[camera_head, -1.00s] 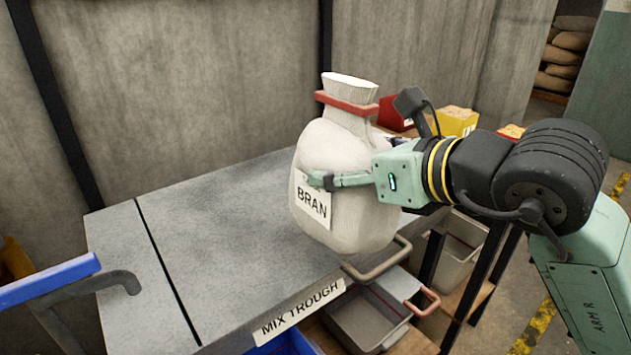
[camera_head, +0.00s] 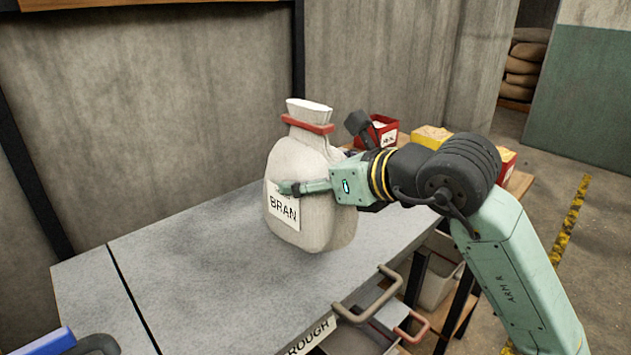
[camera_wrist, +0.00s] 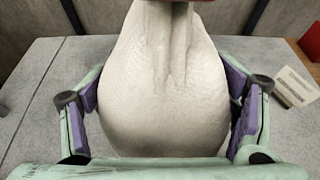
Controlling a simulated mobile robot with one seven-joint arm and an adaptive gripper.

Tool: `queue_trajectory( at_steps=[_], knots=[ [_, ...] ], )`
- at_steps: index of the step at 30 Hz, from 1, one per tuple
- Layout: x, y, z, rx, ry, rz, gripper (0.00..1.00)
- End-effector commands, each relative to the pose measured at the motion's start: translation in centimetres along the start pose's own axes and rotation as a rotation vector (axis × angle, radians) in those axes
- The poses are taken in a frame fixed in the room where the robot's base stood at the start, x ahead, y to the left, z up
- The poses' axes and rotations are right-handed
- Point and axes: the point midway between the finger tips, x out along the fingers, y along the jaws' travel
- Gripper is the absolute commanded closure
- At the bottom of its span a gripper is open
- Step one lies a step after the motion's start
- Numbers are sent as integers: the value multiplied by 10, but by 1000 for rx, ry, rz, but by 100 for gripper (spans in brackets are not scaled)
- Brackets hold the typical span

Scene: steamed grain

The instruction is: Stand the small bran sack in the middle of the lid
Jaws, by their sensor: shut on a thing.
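The small bran sack (camera_head: 312,170) is a pale, bulging bag with a red tie at its neck and a BRAN label. It is upright, and in the wrist view the sack (camera_wrist: 165,85) fills the middle. My gripper (camera_head: 300,188) is shut on its body, with purple pads at both sides in the wrist view (camera_wrist: 165,110). The grey lid (camera_head: 190,265) of the mix trough lies flat under the sack. The sack appears to be above the lid; its base against the lid is hard to judge.
A red box (camera_head: 382,133) and a yellow box (camera_head: 430,138) stand behind my arm at the right. A handle (camera_head: 370,297) juts from the trough's front edge. A concrete wall (camera_head: 150,110) backs the lid. The lid's left and front parts are clear.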

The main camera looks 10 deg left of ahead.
Motion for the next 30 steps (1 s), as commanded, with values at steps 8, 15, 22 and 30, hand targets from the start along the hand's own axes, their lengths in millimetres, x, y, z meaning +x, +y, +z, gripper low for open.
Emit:
queue_trajectory(
  at_steps=[8, 15, 22, 30],
  knots=[
    [38, -37, 20, 1, -12, -1, 82],
    [61, -56, 24, -3, -12, -2, 82],
    [68, -60, 19, -1, -11, -2, 82],
    [76, -60, -4, -2, -13, -4, 82]
  ],
)
